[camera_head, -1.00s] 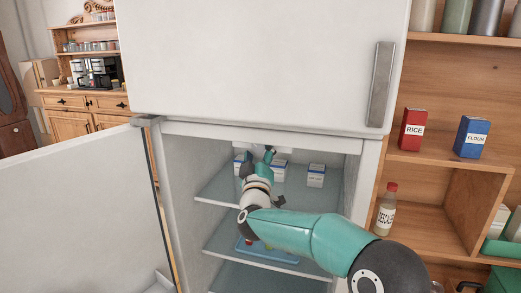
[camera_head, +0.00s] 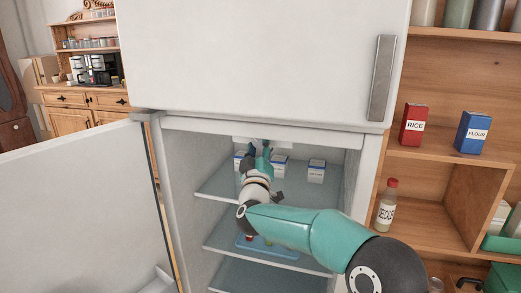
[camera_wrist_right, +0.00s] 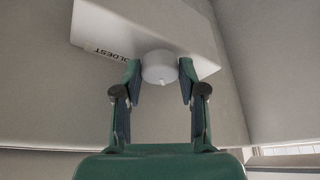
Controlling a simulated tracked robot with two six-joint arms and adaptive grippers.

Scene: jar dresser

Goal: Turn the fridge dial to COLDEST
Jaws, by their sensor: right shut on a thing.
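The white round dial (camera_wrist_right: 158,66) sits on a pale panel (camera_wrist_right: 180,25) in the right wrist view. A small white mark shows on the dial's lower edge. The panel's visible lettering reads "OLDEST", left of the dial. My right gripper (camera_wrist_right: 160,78) is shut on the dial, one finger on each side. In the head view my right gripper (camera_head: 259,153) reaches into the top of the open lower compartment of the white fridge (camera_head: 260,60). The dial is too small and covered to make out there. My left gripper is not in view.
White-and-blue cartons (camera_head: 316,171) stand on the upper glass shelf (camera_head: 216,188), close around my right gripper. The open fridge door (camera_head: 75,215) fills the left. Wooden shelves with a rice box (camera_head: 414,125), flour box (camera_head: 473,133) and bottle (camera_head: 387,206) stand at right.

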